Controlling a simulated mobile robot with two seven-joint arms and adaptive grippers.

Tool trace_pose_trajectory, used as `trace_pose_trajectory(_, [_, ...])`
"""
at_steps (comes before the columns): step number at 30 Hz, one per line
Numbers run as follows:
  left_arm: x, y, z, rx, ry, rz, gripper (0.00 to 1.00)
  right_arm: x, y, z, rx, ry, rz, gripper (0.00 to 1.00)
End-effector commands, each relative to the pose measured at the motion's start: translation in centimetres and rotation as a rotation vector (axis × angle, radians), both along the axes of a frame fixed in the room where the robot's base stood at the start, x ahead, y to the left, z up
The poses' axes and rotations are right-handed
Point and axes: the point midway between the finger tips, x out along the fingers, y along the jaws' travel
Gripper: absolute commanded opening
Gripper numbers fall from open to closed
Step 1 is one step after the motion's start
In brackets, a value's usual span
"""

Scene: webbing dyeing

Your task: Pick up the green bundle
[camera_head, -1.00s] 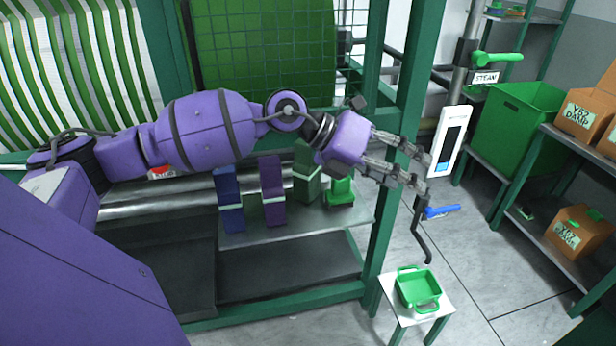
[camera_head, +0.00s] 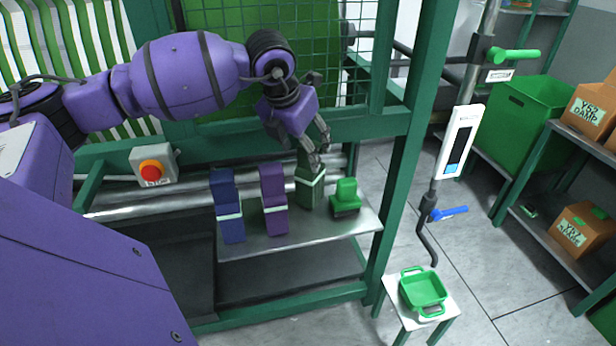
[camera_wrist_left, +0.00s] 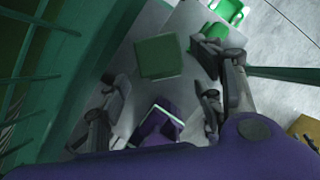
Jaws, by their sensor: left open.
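The dark green bundle (camera_head: 310,188) with a pale band stands upright on a metal shelf, right of the purple bundle (camera_head: 273,198) and the blue bundle (camera_head: 227,205). My left gripper (camera_head: 318,152) points down just above the green bundle, its fingers overlapping the bundle's top in the head view. In the left wrist view the green bundle's top (camera_wrist_left: 158,56) shows between and beyond the open fingers, with the purple bundle (camera_wrist_left: 165,122) nearer the palm. I see nothing held. Whether a finger touches the bundle I cannot tell. My right gripper is not in view.
A bright green handled object (camera_head: 346,198) stands close right of the green bundle. The metal shelf (camera_head: 320,228) lies inside a green frame with a post (camera_head: 408,150) at its right. A green tray (camera_head: 424,290) sits on a small stool. A red button box (camera_head: 153,168) is at left.

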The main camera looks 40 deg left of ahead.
Motion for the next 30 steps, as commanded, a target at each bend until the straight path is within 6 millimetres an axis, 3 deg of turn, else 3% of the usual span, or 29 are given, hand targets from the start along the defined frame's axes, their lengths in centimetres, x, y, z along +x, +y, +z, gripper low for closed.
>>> trace_pose_trajectory(15, [2.3,0.0,-6.1,-0.001,0.0,0.0,0.61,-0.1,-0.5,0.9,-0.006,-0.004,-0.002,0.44])
trace_pose_trajectory(23, [2.4,0.0,-6.7,-0.001,0.0,-0.001,0.61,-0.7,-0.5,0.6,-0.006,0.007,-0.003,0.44])
trace_pose_trajectory(30, [2.4,0.0,-6.6,-0.001,0.0,-0.001,0.33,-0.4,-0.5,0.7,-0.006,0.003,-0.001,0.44])
